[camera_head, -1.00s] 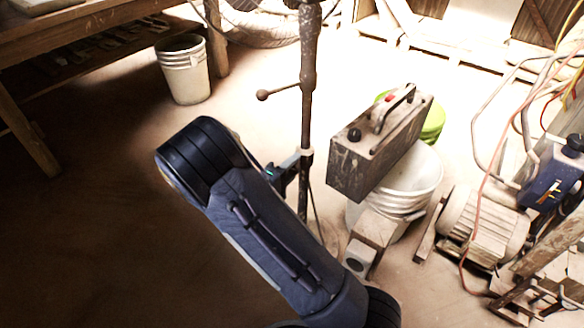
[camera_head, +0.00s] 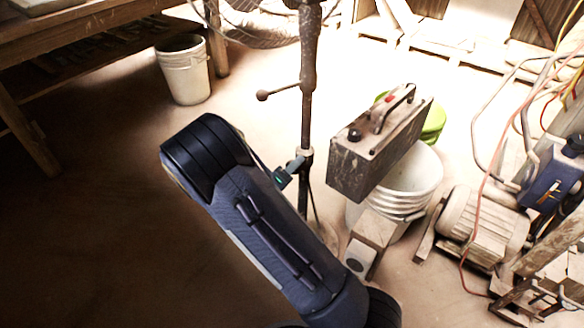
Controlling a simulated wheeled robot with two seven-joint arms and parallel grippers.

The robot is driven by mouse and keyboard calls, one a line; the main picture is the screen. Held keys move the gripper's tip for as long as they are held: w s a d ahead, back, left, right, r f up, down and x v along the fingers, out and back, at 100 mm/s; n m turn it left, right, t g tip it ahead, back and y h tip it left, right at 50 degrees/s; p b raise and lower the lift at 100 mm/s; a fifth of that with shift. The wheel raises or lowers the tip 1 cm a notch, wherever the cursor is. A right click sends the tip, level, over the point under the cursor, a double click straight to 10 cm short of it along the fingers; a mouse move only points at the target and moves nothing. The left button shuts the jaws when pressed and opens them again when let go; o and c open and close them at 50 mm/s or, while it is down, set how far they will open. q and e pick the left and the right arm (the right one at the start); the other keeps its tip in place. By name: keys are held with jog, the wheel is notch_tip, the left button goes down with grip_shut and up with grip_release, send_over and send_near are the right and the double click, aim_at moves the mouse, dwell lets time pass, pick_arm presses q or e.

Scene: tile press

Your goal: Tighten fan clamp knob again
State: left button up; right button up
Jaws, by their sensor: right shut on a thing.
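Part of the fan's wire cage (camera_head: 255,28) shows at the top edge; the rest is cut off. A short rod with a round ball end (camera_head: 263,95) sticks out left from the pole. My right gripper (camera_head: 298,162) is at the pole's lower joint, mostly behind my dark forearm. It is shut on what appears to be the clamp knob, which is too small and covered to make out. My left gripper is out of view.
A grey metal case (camera_head: 372,150) sits over a white bucket (camera_head: 418,176) close right of the pole. A motor (camera_head: 484,226) and a blue machine (camera_head: 550,178) stand farther right. A workbench (camera_head: 85,35) and another bucket (camera_head: 184,72) are at upper left. Floor at lower left is bare.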

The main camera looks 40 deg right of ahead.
jog(key=o, duration=1)
jog(key=shift+a, duration=0.15)
jog(key=p+v, duration=0.2)
jog(key=v, duration=0.5)
jog(key=shift+a, duration=0.3)
jog(key=shift+s+d, duration=0.1)
jog(key=shift+s, duration=0.1)
